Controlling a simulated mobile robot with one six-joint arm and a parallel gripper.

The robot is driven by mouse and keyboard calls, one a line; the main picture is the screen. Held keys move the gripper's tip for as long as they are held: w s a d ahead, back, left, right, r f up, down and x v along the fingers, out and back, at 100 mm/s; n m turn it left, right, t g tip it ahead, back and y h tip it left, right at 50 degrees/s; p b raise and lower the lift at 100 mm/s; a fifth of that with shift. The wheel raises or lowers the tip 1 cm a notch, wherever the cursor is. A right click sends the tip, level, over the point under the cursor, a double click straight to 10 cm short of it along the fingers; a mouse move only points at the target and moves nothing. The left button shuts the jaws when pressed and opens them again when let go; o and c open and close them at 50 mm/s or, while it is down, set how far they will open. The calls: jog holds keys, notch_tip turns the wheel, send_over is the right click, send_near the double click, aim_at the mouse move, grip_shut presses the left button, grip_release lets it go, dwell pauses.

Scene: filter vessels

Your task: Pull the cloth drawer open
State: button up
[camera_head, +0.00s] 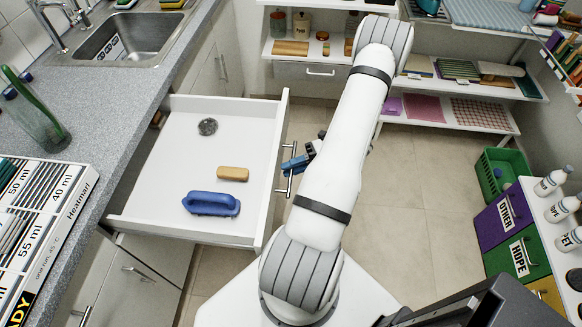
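A white drawer (158,178) in the left counter stands pulled out. It holds a round grey scourer (208,126), a yellow-tan sponge (232,173) and a blue brush (211,204); I see no cloth in it. Its front carries a metal bar handle (290,181). My gripper (294,163), with blue fingers, is at this handle, reaching to it from the right. Whether the fingers are closed on the bar is too small to tell. The gripper's rear is partly hidden by my white arm.
Another drawer with a handle (320,72) is shut under the back shelves. A sink (130,38) and a green bottle (36,115) are on the left counter. Labelled bins (501,219) and a green crate (497,172) stand at right. The floor (415,200) between is clear.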

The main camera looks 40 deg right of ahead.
jog(key=shift+o, duration=0.9)
jog(key=b+v, duration=0.1)
jog(key=v, duration=0.6)
jog(key=shift+d, duration=0.4)
